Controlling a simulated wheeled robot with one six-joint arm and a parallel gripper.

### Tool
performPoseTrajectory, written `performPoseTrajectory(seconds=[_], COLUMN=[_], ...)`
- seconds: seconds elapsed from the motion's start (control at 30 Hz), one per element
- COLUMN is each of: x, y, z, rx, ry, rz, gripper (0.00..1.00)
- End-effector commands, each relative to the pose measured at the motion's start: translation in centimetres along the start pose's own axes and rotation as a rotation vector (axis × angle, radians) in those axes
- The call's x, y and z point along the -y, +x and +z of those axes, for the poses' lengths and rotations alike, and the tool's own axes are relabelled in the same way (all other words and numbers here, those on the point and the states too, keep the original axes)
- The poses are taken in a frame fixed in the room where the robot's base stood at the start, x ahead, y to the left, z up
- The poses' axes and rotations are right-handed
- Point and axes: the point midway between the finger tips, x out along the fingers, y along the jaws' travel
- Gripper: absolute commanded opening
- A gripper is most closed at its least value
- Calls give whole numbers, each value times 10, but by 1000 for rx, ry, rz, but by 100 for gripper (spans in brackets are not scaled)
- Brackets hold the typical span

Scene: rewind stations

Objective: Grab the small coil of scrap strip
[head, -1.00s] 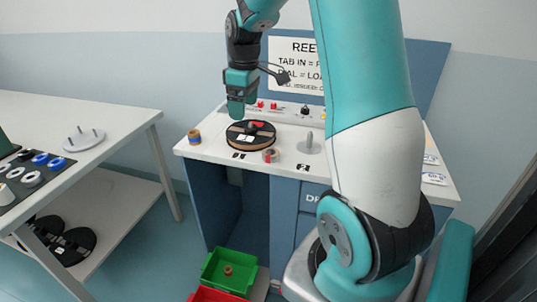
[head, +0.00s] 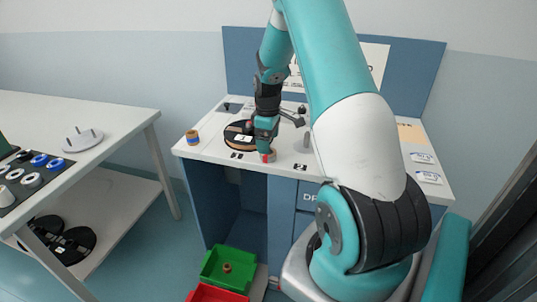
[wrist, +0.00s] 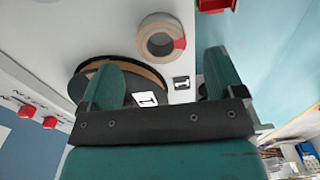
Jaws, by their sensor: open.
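The small coil of scrap strip (head: 270,157), a grey-beige ring with a red patch, lies on the white bench top near its front edge. It shows whole in the wrist view (wrist: 146,42), beyond the fingertips and between their lines. Whether the fingertips are at the coil's height I cannot tell.
A dark reel (head: 233,141) with a white card lies just left of my gripper. A grey post (head: 307,138) rises to the right. A green bin (head: 213,283) is below on the floor side.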

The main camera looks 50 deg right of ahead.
Motion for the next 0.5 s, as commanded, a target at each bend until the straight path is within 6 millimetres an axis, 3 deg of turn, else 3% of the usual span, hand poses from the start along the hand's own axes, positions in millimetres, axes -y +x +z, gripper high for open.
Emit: performPoseTrajectory(seconds=[0.3,0.5], x=[2,1], y=[43,48], z=[2,1], rx=[2,0], ry=[1,1], rz=[-4,-1], gripper=[88,88])
